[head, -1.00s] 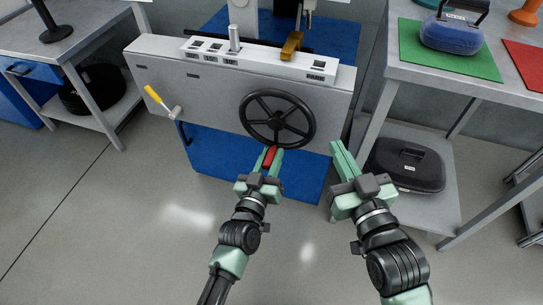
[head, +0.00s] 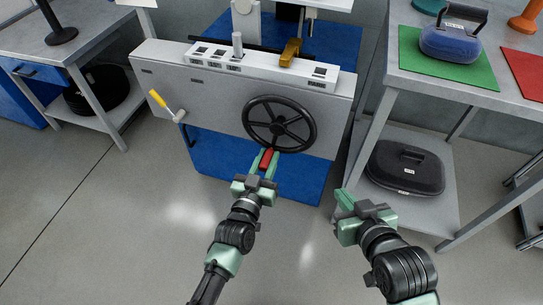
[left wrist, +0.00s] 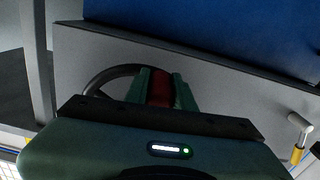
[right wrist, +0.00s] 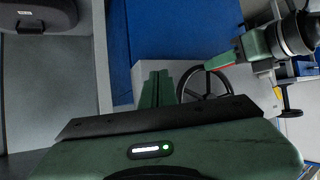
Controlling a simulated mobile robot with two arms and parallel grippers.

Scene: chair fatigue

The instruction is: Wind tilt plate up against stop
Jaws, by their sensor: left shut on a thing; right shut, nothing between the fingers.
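A black handwheel (head: 279,101) with spokes stands on the front of the grey machine panel (head: 215,98). My left gripper (head: 266,157) is shut on a red grip (head: 266,158) at the wheel's lower rim. The red grip shows between the fingers in the left wrist view (left wrist: 160,88), with part of the black wheel behind. The right wrist view shows the wheel (right wrist: 207,84) with my left gripper (right wrist: 222,62) at its rim. My right gripper (head: 344,198) is shut and empty, apart from the wheel, lower right of it. I cannot tell which part is the tilt plate or the stop.
A crank with a yellow handle (head: 158,98) is on the panel's left. An ochre lever (head: 290,52) and a slotted strip (head: 255,65) top the panel. The right bench (head: 448,75) has a black case (head: 405,167) on its lower shelf. Grey floor in front is clear.

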